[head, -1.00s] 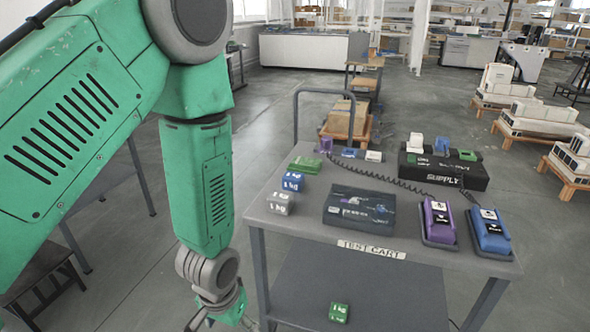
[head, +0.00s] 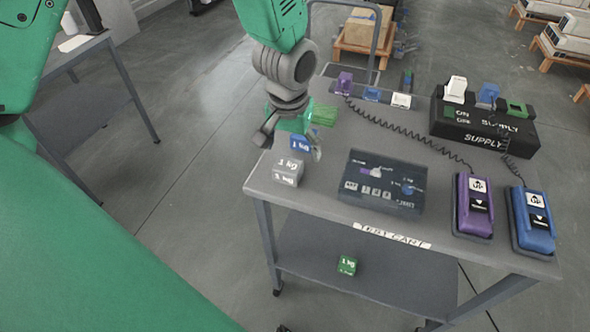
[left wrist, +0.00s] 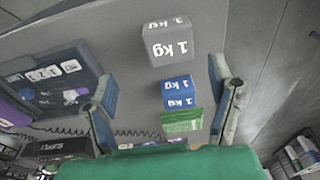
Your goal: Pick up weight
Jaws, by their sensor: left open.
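A grey 1 kg weight (head: 287,172), a blue 1 kg weight (head: 301,144) and a green weight (head: 324,113) stand in a row along the cart's left side. My left gripper (head: 289,142) is open above this row and partly hides the blue and green ones in the head view. In the left wrist view, the grey (left wrist: 167,46), blue (left wrist: 178,92) and green (left wrist: 182,123) weights show. The blue and green ones appear between the spread fingers (left wrist: 163,100); contact cannot be told. Another green weight (head: 347,265) lies on the lower shelf. My right gripper is out of view.
The test cart (head: 330,205) carries a dark control box (head: 385,172), purple (head: 475,205) and blue (head: 532,218) pendants, and a black supply box (head: 485,128) with coiled cables. A grey table (head: 75,50) stands at left. The floor between is clear.

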